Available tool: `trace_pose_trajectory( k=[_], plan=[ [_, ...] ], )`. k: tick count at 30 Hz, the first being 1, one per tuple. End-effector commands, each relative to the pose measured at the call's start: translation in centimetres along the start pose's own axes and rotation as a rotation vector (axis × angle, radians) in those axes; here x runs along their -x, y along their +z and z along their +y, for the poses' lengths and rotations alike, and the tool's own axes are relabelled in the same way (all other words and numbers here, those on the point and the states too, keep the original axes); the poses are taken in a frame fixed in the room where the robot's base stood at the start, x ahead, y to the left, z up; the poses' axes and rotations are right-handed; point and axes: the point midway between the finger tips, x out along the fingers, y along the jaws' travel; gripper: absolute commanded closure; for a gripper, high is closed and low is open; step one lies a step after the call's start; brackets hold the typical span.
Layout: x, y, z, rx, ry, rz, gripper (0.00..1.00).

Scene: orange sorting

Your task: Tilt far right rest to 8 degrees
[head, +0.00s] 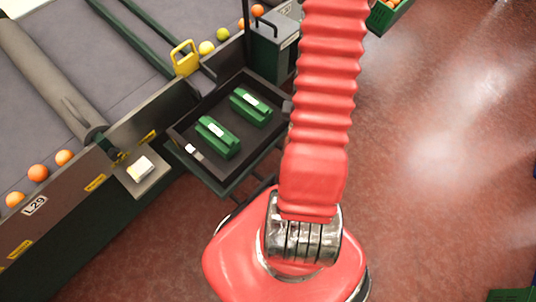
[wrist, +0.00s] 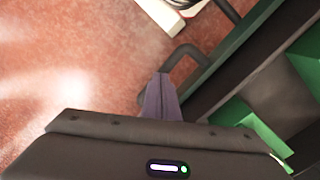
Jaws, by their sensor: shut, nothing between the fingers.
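A black tray (head: 181,132) holds two green blocks with white labels, one nearer (head: 218,138) and one farther right (head: 250,107). I cannot tell for sure which part is the far right rest, nor read any tilt angle. In the wrist view my gripper (wrist: 160,78) is shut and empty. Its fingertips are close to a dark bent handle (wrist: 187,52) on the outside of a green-edged frame; I cannot tell whether they touch. Green pieces (wrist: 238,113) lie in the dark tray beside it. In the head view my red arm hides the gripper.
A grey conveyor with a dark side rail (head: 170,115) runs along the left, with several oranges on it. The red floor (head: 440,170) at right is open.

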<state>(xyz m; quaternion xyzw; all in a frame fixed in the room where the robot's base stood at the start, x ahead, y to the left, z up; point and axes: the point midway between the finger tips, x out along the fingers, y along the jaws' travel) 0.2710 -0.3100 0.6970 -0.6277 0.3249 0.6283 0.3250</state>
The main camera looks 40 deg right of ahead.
Motion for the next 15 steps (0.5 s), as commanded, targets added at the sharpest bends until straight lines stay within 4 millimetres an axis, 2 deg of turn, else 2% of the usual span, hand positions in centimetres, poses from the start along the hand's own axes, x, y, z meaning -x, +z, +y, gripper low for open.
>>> trace_pose_trajectory(
  k=[15],
  plan=[
    [-0.43,-0.09,-0.03,0.001,0.0,0.003,1.0]
  ],
)
